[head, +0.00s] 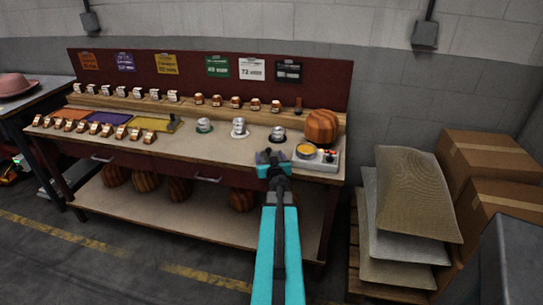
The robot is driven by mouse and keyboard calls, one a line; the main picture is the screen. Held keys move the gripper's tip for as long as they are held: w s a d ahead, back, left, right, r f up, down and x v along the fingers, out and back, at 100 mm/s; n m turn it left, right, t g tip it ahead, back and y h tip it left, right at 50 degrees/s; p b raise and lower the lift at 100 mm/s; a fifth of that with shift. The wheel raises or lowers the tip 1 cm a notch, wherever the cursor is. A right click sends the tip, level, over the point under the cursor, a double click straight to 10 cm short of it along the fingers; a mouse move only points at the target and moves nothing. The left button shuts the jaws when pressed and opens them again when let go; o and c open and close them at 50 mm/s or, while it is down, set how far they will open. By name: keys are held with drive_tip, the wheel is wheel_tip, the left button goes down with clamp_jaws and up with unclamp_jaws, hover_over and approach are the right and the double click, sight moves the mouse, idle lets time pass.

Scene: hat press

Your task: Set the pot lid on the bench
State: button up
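My gripper (271,156) is over the front right part of the wooden bench (222,143), seen from behind. Something dark shows at its fingertips, too small to tell from the fingers, so I cannot tell whether it is open or shut. To its right stands a small pot (306,150) with a round yellow-orange top, on a pale grey unit (321,164) at the bench's right end. I cannot tell whether that top is a lid or the pot's contents. No separate pot lid can be made out.
A striped wooden hat block (322,127) stands at the back right. Coloured mats (103,117) and several small blocks fill the left. Sacks (413,195) are stacked right of the bench.

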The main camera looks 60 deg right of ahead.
drive_tip(key=o, duration=0.4)
drive_tip(key=shift+c, duration=0.2)
drive_tip(key=shift+r, duration=0.15)
drive_tip(key=shift+p+v, duration=0.35)
drive_tip(key=shift+v, duration=2.7)
drive_tip(key=p, duration=0.1)
drive_tip(key=a+p, duration=0.1)
drive_tip(key=p, duration=0.1)
drive_tip(key=shift+s+r, duration=0.15)
drive_tip(key=shift+s, duration=0.25)
drive_tip(key=shift+s+a+p, duration=0.15)
drive_tip(key=shift+s+p, duration=0.1)
drive_tip(key=shift+p, duration=0.75)
drive_tip(key=shift+s+a+r+p, duration=0.1)
drive_tip(key=shift+s+a+p, duration=0.15)
drive_tip(key=shift+p, duration=0.65)
